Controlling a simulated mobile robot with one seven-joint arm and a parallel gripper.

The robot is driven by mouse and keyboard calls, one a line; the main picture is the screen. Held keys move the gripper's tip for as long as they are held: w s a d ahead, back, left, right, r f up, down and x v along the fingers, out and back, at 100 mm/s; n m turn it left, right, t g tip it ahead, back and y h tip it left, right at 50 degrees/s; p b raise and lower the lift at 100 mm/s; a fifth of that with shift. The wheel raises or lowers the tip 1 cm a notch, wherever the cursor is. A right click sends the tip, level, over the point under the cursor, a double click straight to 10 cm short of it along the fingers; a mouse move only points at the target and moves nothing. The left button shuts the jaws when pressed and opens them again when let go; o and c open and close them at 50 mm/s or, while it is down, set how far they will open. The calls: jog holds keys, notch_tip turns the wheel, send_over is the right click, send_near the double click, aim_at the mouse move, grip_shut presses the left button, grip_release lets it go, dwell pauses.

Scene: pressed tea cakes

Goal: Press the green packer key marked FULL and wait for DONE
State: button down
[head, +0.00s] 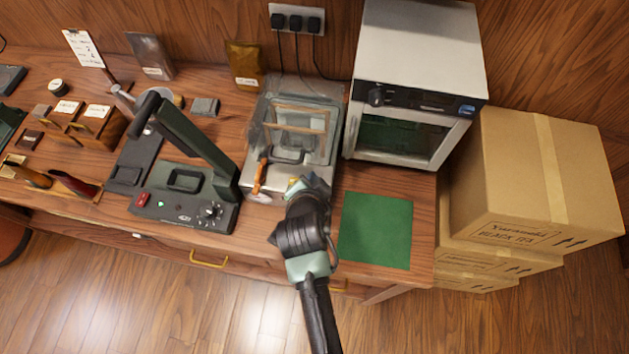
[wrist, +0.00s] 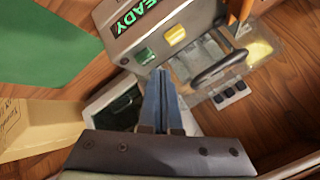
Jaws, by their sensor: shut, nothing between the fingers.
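The packer (head: 262,186) is a grey machine with a clear lid, in the middle of the bench in the head view. In the wrist view its panel (wrist: 115,18) has a display (wrist: 143,14) with green letters ending in EADY; the rest is cut off. Below the display are a green key (wrist: 145,56) and a yellow key (wrist: 176,35). No marking on the green key is legible. My gripper (wrist: 160,72) is shut and empty, its tips close to the green key; I cannot tell whether they touch it. In the head view my gripper (head: 308,184) hides the packer's front right corner.
An orange-handled lever (head: 260,178) is at the packer's front left. A black sealer (head: 185,208) stands left, a white oven (head: 415,75) behind right. A green mat (head: 375,230) lies right of my gripper. Cardboard boxes (head: 535,180) are stacked beyond the bench's right end.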

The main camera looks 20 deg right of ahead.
jog(key=shift+f, duration=0.15)
jog(key=shift+f+b, duration=0.25)
jog(key=shift+b, duration=0.05)
jog(key=shift+f+b, duration=0.35)
jog(key=shift+f, duration=0.15)
dwell(0.7)
jog(key=shift+r, duration=0.15)
jog(key=shift+r+p, duration=0.75)
jog(key=shift+r, duration=0.1)
notch_tip(320, 180, up, 5)
jog(key=p, duration=0.4)
dwell(0.7)
